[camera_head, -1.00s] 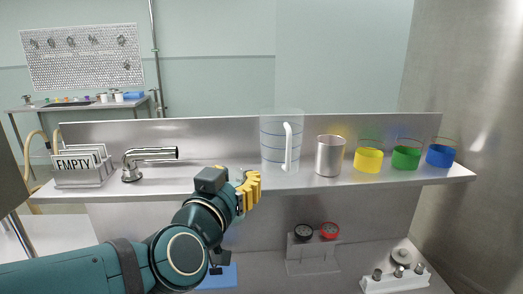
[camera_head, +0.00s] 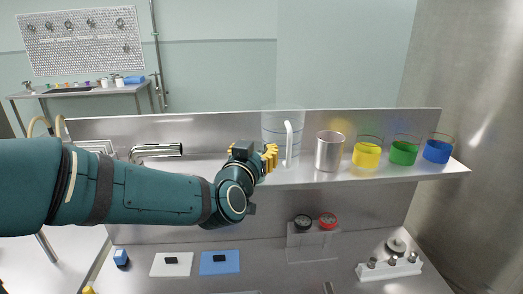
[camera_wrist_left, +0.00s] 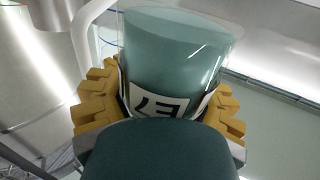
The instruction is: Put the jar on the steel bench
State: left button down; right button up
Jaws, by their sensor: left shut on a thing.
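My left gripper (camera_head: 268,157) is at the raised steel shelf (camera_head: 310,175), just left of the clear measuring jug. In the left wrist view its yellow fingers (camera_wrist_left: 160,112) are shut around a clear jar (camera_wrist_left: 178,58), which looks teal inside and bears a white label with dark marks. The steel bench (camera_head: 285,268) lies below the shelf. My right gripper is not in view.
The bench holds a white mat (camera_head: 160,268), a blue mat (camera_head: 212,268) and a white valve block (camera_head: 390,270). The front middle looks clear.

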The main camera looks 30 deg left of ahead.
aim_at(266, 139)
pick_arm(q)
jog(key=w, duration=0.3)
jog(key=shift+a, duration=0.25)
jog(key=shift+w+f, duration=0.1)
jog(key=shift+f, duration=0.7)
jog(key=shift+b, duration=0.35)
jog(key=shift+f, duration=0.15)
jog(key=c, duration=0.6)
grip_release()
jog(key=shift+o, duration=0.2)
